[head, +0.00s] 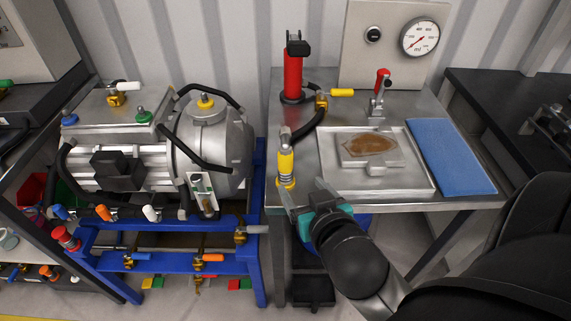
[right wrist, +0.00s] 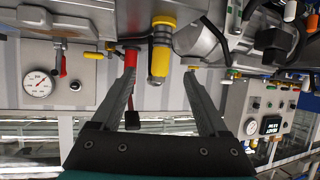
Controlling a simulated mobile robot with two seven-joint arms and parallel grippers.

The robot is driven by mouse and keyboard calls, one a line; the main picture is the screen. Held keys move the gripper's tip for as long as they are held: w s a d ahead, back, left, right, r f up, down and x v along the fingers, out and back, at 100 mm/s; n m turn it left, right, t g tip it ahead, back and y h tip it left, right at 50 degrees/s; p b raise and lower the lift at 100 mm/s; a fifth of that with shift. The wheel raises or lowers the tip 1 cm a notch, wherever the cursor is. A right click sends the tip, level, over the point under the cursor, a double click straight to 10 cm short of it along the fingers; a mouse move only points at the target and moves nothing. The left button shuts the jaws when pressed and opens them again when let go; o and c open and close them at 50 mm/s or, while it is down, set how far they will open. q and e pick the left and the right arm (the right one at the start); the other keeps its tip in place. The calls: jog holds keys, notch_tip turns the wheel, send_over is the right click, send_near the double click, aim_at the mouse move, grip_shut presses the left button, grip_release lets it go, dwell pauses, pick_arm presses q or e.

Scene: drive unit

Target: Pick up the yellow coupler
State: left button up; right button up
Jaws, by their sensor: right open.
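The yellow coupler (head: 286,166) stands upright at the left edge of the metal workbench, with a silver fitting on top. It also shows in the right wrist view (right wrist: 160,62), between the two fingers in the picture. My right gripper (head: 302,192) is open and empty, just in front and to the right of the coupler's lower end. I see no finger closed on it; whether a finger touches it cannot be told. My left gripper is not in view.
A red cylinder (head: 293,76) with a black hose (head: 314,128) stands behind the coupler. A tray (head: 424,170) with a brown-stained block and a blue mat (head: 450,156) lie to the right. A motor unit (head: 208,140) on a blue frame (head: 180,264) stands close on the left.

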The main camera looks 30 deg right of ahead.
aim_at(289, 165)
jog(key=shift+t, duration=0.3)
jog(key=x, duration=0.3)
jog(key=b+x, duration=0.1)
jog(key=x, duration=0.6)
jog(key=shift+w+r, duration=0.1)
jog(key=shift+r, duration=0.3)
jog(key=shift+b+x, duration=0.7)
jog(key=shift+x, duration=1.95)
grip_shut()
jog(key=shift+r, duration=0.15)
